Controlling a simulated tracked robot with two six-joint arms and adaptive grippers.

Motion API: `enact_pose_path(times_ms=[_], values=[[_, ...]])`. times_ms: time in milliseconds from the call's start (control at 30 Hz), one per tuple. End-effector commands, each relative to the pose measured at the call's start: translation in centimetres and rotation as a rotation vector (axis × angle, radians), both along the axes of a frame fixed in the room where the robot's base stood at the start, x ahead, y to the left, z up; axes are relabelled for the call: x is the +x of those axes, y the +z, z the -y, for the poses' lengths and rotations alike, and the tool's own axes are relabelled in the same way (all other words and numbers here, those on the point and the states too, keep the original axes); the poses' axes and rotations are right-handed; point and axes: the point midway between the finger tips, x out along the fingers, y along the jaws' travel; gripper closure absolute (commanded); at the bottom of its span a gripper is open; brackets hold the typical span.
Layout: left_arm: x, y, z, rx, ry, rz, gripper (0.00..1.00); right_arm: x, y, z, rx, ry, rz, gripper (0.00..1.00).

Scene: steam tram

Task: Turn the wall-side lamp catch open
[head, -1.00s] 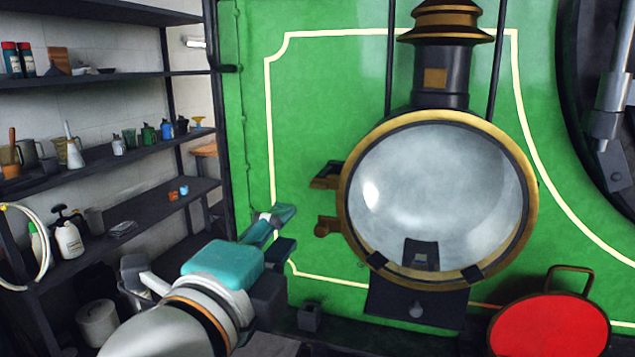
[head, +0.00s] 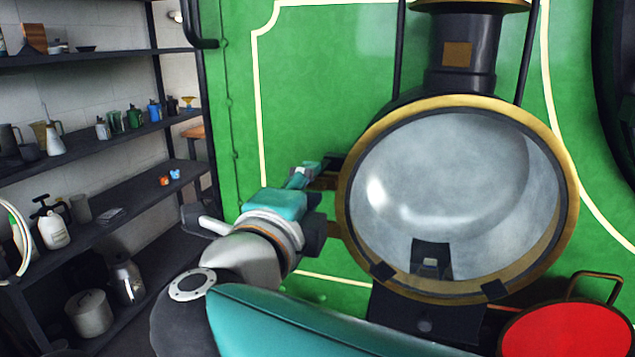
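The big round lamp has a brass rim (head: 348,225) around a pale glass and stands in front of the green panel. On its left, wall-side edge is a small dark brass catch (head: 333,170), sticking out to the left. A brass knob below it is mostly hidden behind my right gripper. My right gripper (head: 304,174), teal and dark, has its fingertips at the outer end of the catch. I cannot tell whether they touch it or how far apart the fingers are. My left gripper is out of view.
A red round lidded thing with a handle (head: 567,330) stands at the lower right. Dark shelves (head: 100,220) with cans and bottles stand along the left wall. A dark handrail (head: 196,42) runs at the green panel's left edge.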

Motion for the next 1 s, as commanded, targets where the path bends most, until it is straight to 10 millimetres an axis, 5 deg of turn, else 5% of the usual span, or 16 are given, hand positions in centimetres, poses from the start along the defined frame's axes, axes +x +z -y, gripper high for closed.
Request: enact_pose_path(times_ms=[233,433,1000], values=[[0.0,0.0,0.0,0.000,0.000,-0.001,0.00,0.0,0.0,1.1,0.001,-0.021,-0.001,0.67],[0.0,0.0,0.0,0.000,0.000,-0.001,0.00,0.0,0.0,1.4,0.002,-0.025,0.001,1.00],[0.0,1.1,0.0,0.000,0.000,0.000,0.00,0.1,0.5,1.5,-0.088,-0.026,-0.023,1.00]])
